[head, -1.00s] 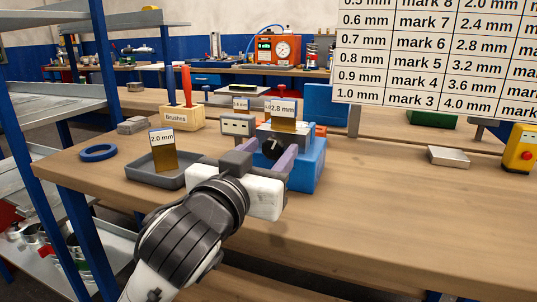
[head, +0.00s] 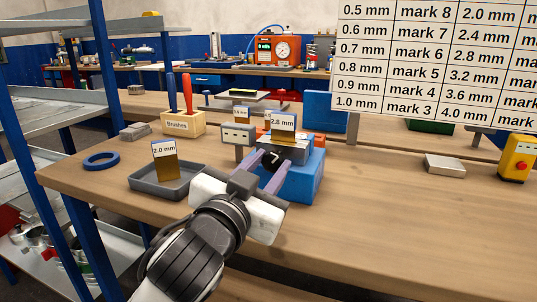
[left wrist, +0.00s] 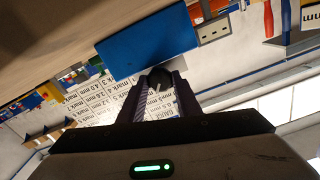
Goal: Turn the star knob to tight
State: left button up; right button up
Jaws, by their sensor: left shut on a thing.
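The black star knob (head: 273,157), with a white mark on its face, is on the front of a blue block-shaped fixture (head: 302,180). My left gripper (head: 266,168) is shut on the knob, its two purple fingers on either side of it. In the left wrist view, the knob (left wrist: 159,77) shows between the fingertips, against the blue fixture (left wrist: 150,42). A brass plate labelled 2.8 mm (head: 284,124) stands upright in the top of the fixture. My right gripper is not in view.
A grey tray (head: 194,187) left of the fixture holds a 2.0 mm plate (head: 165,160). A blue ring (head: 101,161), a Brushes holder (head: 183,124) and a small grey box (head: 238,135) are nearby. A chart (head: 430,60) hangs at upper right.

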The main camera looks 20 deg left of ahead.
pick_arm(q)
jog(key=shift+r+m+p, duration=0.25)
jog(key=shift+m+p, duration=1.65)
jog(key=shift+p, duration=0.1)
jog(key=m+p, duration=0.4)
jog(key=p, duration=0.1)
jog(key=shift+m, duration=0.3)
jog(key=m+p, duration=0.2)
jog(key=shift+m+p, duration=0.3)
jog(key=shift+m, duration=0.1)
jog(key=m+p, duration=0.3)
jog(key=shift+f+m, duration=0.1)
jog(key=shift+m, duration=0.2)
jog(key=m+p, duration=0.3)
jog(key=shift+m, duration=0.3)
jog(key=m+p, duration=0.2)
jog(key=shift+f+m, duration=0.15)
jog(key=shift+m, duration=0.15)
jog(key=m, duration=0.5)
jog(key=shift+f, duration=0.1)
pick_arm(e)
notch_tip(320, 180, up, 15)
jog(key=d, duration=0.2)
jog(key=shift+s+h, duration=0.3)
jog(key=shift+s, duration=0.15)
pick_arm(q)
jog(key=shift+m, duration=0.3)
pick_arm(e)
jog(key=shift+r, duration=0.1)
